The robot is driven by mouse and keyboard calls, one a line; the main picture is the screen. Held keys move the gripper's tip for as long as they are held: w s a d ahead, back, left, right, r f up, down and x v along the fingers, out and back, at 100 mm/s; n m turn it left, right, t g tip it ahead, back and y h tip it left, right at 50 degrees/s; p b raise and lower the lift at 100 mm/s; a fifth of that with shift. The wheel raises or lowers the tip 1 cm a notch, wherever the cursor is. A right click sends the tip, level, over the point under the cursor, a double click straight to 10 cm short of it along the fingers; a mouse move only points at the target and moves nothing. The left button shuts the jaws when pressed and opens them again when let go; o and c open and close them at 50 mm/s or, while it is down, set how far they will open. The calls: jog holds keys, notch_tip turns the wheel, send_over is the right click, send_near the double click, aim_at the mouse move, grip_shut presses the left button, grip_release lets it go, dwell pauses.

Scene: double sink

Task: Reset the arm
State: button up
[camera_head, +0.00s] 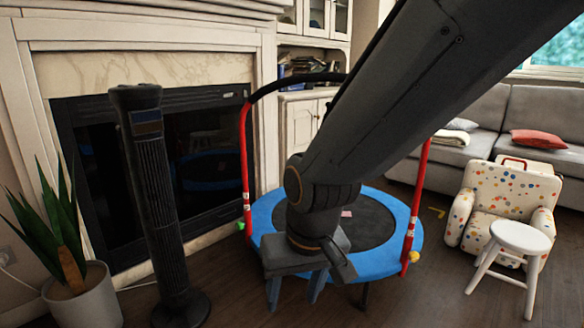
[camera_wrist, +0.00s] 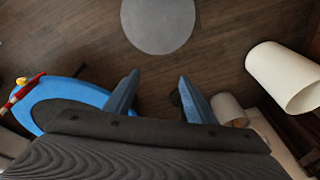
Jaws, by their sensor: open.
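My arm comes down from the top right of the head view and ends in my gripper (camera_head: 294,290), which points downward in front of a small blue trampoline (camera_head: 378,262). In the wrist view my gripper (camera_wrist: 158,88) shows two blue fingers spread apart with bare wooden floor between them. The jaws are open and nothing is between them. My arm hides part of the trampoline and of the room behind it.
A dark tower fan (camera_head: 155,200) and a potted plant (camera_head: 85,298) stand left, by the fireplace (camera_head: 205,150). A white stool (camera_head: 520,238), spotted armchair (camera_head: 500,205) and grey sofa (camera_head: 480,145) are right. The wrist view shows a grey disc (camera_wrist: 158,22) and pale cylinder (camera_wrist: 285,75).

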jog(key=s+a+r+n+g, duration=0.2)
jog(key=s+n, duration=0.1)
jog(key=s, duration=1)
jog(key=d+r+m+p, duration=0.3)
jog(key=d+r+p, duration=0.7)
jog(key=r+p, duration=0.3)
jog(key=d+r+m+h+p, duration=0.1)
jog(key=d+r+m+p, duration=0.2)
jog(key=d+r+p, duration=0.8)
notch_tip(320, 180, up, 2)
jog(key=p, duration=0.9)
jog(key=shift+w+m+h+p, duration=0.25)
jog(key=shift+m+h+p, duration=0.05)
